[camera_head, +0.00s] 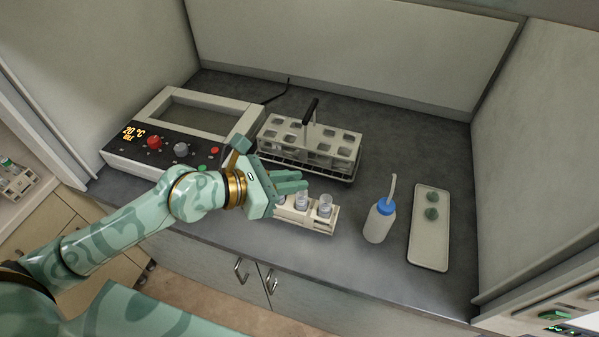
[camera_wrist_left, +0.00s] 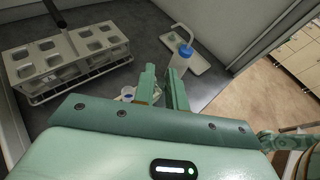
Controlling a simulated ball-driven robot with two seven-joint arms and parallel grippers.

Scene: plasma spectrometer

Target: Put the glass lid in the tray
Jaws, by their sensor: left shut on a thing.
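My left gripper (camera_head: 298,184) is over the small light rack (camera_head: 318,224), at its back edge. In the left wrist view its two fingers (camera_wrist_left: 162,88) reach forward with a narrow gap. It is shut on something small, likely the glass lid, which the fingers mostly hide. Clear vials (camera_head: 325,207) with glass tops stand in the rack. The pale tray (camera_head: 428,252) lies at the right of the counter, well apart from the gripper. Two small green round pieces (camera_head: 432,213) lie in it. My right gripper is not in view.
A squeeze bottle (camera_head: 378,222) with a blue collar and bent spout stands between rack and tray. A larger rack (camera_head: 335,137) with a dark upright handle stands behind the gripper. A heating device (camera_head: 175,135) with knobs is at left. Dark counter lies bare around the bottle.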

